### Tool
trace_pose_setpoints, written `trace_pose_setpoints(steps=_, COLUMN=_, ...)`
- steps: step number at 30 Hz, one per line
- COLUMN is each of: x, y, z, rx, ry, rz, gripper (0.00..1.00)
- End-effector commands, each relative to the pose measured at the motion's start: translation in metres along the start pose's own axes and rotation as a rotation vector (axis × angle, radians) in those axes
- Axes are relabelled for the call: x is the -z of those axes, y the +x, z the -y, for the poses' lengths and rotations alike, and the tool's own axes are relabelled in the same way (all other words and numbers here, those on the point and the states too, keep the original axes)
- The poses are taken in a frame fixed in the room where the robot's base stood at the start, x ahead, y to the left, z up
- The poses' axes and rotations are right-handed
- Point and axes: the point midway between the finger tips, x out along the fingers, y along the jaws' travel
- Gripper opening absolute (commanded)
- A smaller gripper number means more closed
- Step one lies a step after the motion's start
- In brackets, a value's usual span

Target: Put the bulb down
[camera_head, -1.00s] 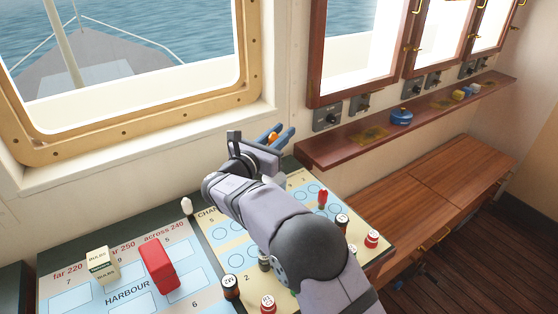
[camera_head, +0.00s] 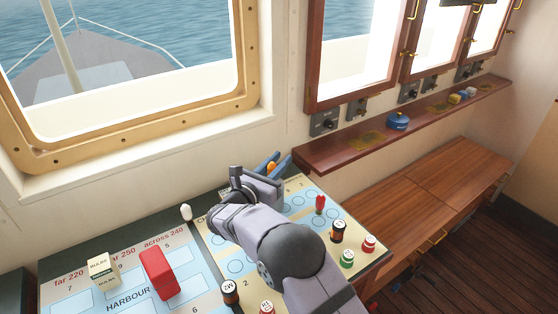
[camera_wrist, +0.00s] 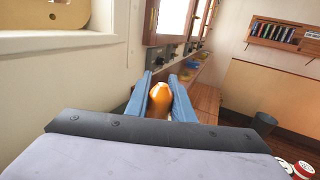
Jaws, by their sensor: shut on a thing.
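My gripper (camera_head: 270,166) has blue fingers and is over the far edge of the chart board (camera_head: 205,283). It is shut on an orange, rounded bulb (camera_wrist: 160,101). My arm hides part of the board below the gripper.
On the board are a red block (camera_head: 159,274), a BULBS box (camera_head: 103,270), a small white piece (camera_head: 186,212), a red peg (camera_head: 320,204) and several labelled round pieces. The window wall is close behind. A wooden shelf (camera_head: 345,150) juts out at the right.

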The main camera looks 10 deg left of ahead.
Motion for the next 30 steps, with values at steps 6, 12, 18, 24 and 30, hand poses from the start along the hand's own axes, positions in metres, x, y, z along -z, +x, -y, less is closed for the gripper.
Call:
trace_pose_setpoints(steps=6, x=0.003, y=0.0, z=0.0, rx=0.0, ry=0.0, rz=0.0, gripper=0.0)
trace_pose_setpoints(steps=12, x=0.003, y=0.0, z=0.0, rx=0.0, ry=0.0, rz=0.0, gripper=0.4)
trace_pose_setpoints(steps=18, x=0.003, y=0.0, z=0.0, rx=0.0, ry=0.0, rz=0.0, gripper=0.4)
trace_pose_setpoints(steps=24, x=-0.001, y=-0.001, z=0.0, rx=0.0, ry=0.0, rz=0.0, gripper=0.4)
trace_pose_setpoints(steps=30, x=0.002, y=-0.028, z=-0.001, rx=-0.004, ry=0.001, rz=0.0, gripper=0.4)
